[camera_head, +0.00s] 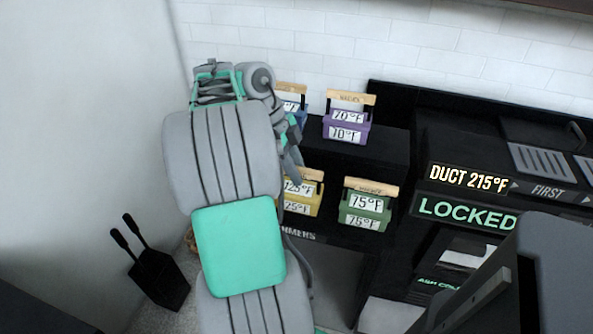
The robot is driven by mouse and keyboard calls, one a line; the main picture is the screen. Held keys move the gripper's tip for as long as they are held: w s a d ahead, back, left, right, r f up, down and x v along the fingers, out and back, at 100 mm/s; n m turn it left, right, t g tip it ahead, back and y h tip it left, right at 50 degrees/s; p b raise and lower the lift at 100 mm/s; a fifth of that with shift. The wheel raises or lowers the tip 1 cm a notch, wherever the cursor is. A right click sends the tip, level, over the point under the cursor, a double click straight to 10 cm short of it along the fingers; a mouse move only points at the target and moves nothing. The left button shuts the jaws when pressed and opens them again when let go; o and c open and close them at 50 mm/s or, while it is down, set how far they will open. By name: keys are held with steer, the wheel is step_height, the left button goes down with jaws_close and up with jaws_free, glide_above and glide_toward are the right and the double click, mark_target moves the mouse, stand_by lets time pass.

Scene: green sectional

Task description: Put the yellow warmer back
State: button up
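The yellow warmer (299,209) is a small box with a light wooden top handle and white labels that seem to read 125°F and 25°F. It sits at the left of the front row on the black unit, and my arm hides its left part. My gripper (293,165) is just above and behind it in the picture, mostly hidden by my arm. I cannot tell whether its fingers are apart or touch the handle.
A green warmer (365,214) marked 75°F stands right of the yellow one. Behind are a purple warmer (346,133) marked 70°F and a partly hidden blue one (300,116). At right is a black machine with lit signs "DUCT 215°F" and "LOCKED" (467,213). A black tool holder (159,280) stands at lower left.

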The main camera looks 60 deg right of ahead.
steer(key=o, duration=0.4)
steer(key=shift+c, duration=0.2)
